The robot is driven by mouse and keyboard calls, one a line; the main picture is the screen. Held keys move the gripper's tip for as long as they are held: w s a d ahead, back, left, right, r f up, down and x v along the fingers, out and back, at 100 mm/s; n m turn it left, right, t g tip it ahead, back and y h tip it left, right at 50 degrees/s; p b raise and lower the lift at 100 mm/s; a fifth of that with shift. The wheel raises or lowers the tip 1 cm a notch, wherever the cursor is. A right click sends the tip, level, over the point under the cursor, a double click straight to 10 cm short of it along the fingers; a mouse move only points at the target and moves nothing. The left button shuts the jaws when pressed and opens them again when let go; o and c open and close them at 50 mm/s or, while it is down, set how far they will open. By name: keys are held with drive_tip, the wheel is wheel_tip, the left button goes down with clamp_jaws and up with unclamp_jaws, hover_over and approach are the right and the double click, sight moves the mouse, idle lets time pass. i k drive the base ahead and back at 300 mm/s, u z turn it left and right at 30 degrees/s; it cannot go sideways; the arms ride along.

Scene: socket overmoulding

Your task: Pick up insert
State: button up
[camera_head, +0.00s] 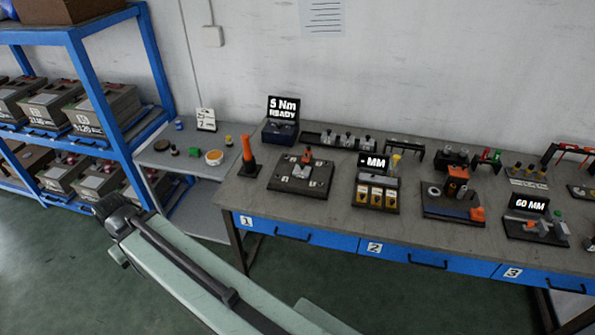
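No single part can be told for certain as the insert at this size. Several small grey metal pieces (346,140) stand in a row on a dark rack at the back of the workbench. Several yellow-brass pieces (376,195) sit in a dark holder in front of a display reading MM. A dark fixture plate (301,174) left of that holder bears light blocks and an orange-topped part. My pale arm crosses the lower left, well in front of the bench.
The workbench (335,205) has blue numbered drawers. A side table (160,157) with small coloured parts adjoins its left end. A blue shelf (157,55) with heavy moulds stands at the left. An orange-handled tool (247,152) stands upright near the bench's left edge. Green floor lies open in front.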

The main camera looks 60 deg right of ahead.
sight(300, 171)
drive_tip(key=u, duration=0.05)
drive_tip(key=i, duration=0.85)
drive_tip(key=z, duration=0.1)
